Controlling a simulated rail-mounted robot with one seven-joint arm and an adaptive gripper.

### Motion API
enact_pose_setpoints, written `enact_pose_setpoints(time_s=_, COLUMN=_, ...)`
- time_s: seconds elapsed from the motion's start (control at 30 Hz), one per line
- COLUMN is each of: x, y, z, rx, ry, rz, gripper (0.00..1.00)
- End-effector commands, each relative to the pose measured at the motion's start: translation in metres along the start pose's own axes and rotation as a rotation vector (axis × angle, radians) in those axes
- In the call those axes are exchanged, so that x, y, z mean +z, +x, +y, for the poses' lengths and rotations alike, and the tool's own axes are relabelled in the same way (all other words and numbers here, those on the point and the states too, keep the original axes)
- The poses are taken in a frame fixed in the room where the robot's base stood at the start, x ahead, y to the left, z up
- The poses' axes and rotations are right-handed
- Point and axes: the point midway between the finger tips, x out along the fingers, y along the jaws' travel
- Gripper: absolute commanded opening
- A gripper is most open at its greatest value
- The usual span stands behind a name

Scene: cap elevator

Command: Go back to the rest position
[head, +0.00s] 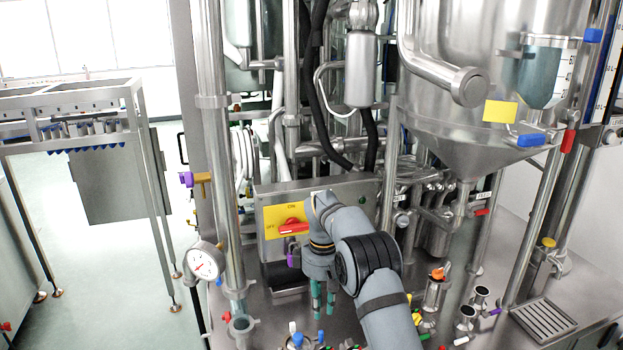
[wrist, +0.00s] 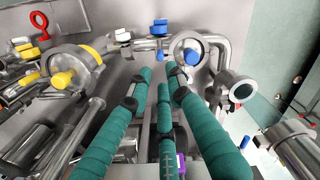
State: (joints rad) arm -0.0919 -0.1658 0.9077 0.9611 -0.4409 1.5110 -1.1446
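My gripper (head: 323,308) points down over the steel deck, in front of the grey control box (head: 350,205). Its teal fingers stand apart with a narrow gap and nothing between them. In the wrist view my gripper (wrist: 159,76) is also empty, above capped pipe fittings. A blue-capped fitting (wrist: 190,55) and a yellow-capped fitting (wrist: 63,80) lie beyond the fingertips; no contact is visible. My arm reaches in from the lower right and hides part of the box and deck.
The box carries a red rotary switch (head: 293,227) on a yellow plate. A pressure gauge (head: 204,262) stands left. A large steel hopper (head: 440,110) hangs at upper right. Small capped valves (head: 436,290) stand right of my arm. Open floor (head: 110,250) lies at left.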

Motion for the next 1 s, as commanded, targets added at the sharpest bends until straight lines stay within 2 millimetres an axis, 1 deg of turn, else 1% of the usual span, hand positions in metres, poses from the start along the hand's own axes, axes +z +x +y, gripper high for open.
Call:
enact_pose_setpoints(time_s=0.3, x=0.001, y=0.063, z=-0.002, rx=-0.005, ry=0.001, rz=-0.004, gripper=0.19)
enact_pose_setpoints(time_s=0.4, x=0.001, y=0.081, z=-0.002, rx=-0.004, ry=0.000, rz=-0.004, gripper=0.19)
enact_pose_setpoints(time_s=0.5, x=0.001, y=0.096, z=-0.001, rx=-0.003, ry=0.000, rz=-0.003, gripper=0.19)
enact_pose_setpoints(time_s=0.6, x=0.001, y=0.107, z=-0.001, rx=-0.002, ry=0.000, rz=-0.002, gripper=0.19)
enact_pose_setpoints(time_s=0.77, x=-0.002, y=0.106, z=-0.010, rx=-0.001, ry=-0.011, rz=0.000, gripper=0.19)
enact_pose_setpoints(time_s=1.0, x=-0.002, y=0.106, z=-0.012, rx=-0.001, ry=-0.013, rz=0.000, gripper=0.19)
